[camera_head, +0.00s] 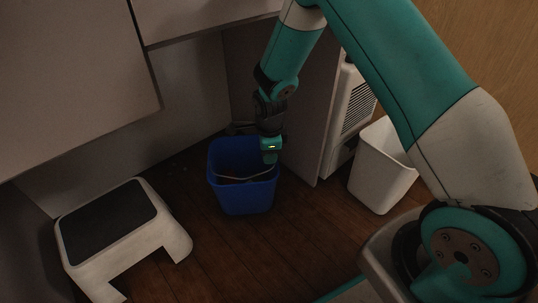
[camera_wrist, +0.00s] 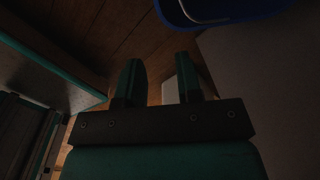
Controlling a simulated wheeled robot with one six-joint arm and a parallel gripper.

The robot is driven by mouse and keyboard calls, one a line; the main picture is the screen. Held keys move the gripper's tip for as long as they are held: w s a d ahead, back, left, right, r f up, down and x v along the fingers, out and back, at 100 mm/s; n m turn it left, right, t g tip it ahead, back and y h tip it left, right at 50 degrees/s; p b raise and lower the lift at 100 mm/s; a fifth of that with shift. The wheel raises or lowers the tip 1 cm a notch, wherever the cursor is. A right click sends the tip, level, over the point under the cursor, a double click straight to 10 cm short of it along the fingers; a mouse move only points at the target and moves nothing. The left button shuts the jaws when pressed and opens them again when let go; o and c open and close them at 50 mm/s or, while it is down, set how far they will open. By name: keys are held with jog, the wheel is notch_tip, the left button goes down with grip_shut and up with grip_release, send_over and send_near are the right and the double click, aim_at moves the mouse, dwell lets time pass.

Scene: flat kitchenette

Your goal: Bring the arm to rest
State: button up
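My gripper (camera_head: 270,157) hangs from my arm, in front of or over the blue bin (camera_head: 244,200); I cannot tell whether it touches the rim. In the wrist view my gripper (camera_wrist: 159,78) has its two fingers apart, with nothing held between them. The blue bin (camera_wrist: 235,13) shows at the top of the wrist view, beyond the fingertips, with its thin wire handle. My arm is bent, with its upper part reaching across the right of the head view and its forearm pointing down.
A white step stool (camera_head: 77,235) with a dark top stands at the left. A white bin (camera_head: 381,180) stands at the right, beside a grey panel (camera_head: 317,115) and a white vented unit (camera_head: 354,103). Cabinets (camera_head: 70,75) overhang the left. Wooden floor (camera_head: 235,255) is bare in front.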

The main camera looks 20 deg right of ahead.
dwell(0.5)
jog(key=s+d+r+n+t, duration=0.1)
jog(key=s+d+r+n, duration=0.1)
jog(key=s+r+n, duration=0.8)
jog(key=s+d+r+n+t, duration=0.1)
jog(key=s+d+r+n, duration=0.2)
jog(key=s+r+n, duration=0.65)
jog(key=s+a+r+n+g+y+p, duration=0.15)
jog(key=s+a+r+n+p, duration=0.3)
jog(key=a+r, duration=0.45)
jog(key=s+a+r+n+g+y+p, duration=0.1)
jog(key=s+a+r+n+y+p, duration=0.35)
jog(key=r, duration=0.65)
notch_tip(320, 180, up, 34)
jog(key=a+h+p, duration=0.1)
jog(key=p, duration=3.5)
jog(key=shift+w+a+r+h, duration=0.2)
jog(key=shift+w+h, duration=0.1)
jog(key=shift+w, duration=0.15)
